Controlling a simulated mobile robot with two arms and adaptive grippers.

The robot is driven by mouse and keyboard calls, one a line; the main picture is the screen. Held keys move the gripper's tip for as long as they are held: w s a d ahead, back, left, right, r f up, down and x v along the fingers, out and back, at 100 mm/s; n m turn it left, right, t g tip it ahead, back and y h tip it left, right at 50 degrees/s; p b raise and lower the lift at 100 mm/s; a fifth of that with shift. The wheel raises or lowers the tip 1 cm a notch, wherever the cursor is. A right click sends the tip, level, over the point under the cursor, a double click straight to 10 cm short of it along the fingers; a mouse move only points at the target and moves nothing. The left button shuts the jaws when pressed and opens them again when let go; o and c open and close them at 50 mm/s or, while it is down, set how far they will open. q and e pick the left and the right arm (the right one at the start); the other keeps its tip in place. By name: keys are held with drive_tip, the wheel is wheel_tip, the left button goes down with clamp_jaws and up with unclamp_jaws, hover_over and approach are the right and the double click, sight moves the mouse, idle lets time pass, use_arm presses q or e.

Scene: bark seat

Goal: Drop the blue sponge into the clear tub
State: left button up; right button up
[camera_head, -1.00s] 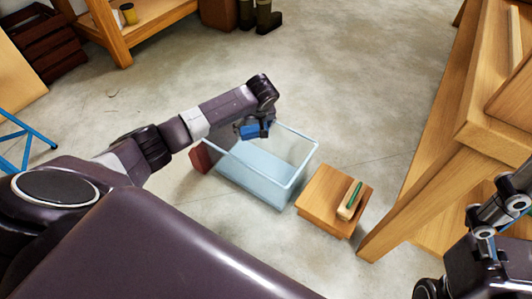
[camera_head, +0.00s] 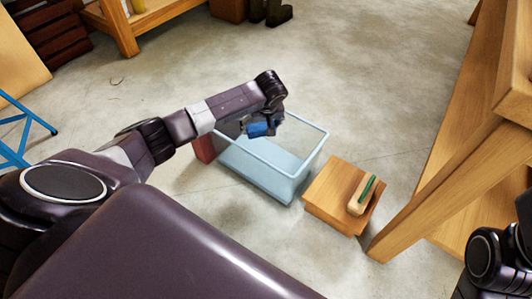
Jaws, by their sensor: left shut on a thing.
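The blue sponge (camera_head: 257,129) is held in my left gripper (camera_head: 264,122), which is shut on it. My left arm reaches in from the left. The gripper and sponge appear over the far left part of the clear tub (camera_head: 306,160); their exact height above the rim is hard to tell. The tub stands on the floor, open at the top, and its visible bottom looks empty. My right gripper is not in view; only part of my right arm shows at the right edge.
A low wooden stool (camera_head: 334,202) with a green-topped brush (camera_head: 362,194) stands right of the tub. A reddish block (camera_head: 203,148) is at its left. A wooden bench (camera_head: 430,185) fills the right side. The concrete floor behind the tub is clear.

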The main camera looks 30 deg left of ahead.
use_arm(q)
drive_tip(key=o, duration=1.1)
drive_tip(key=v, duration=1.2)
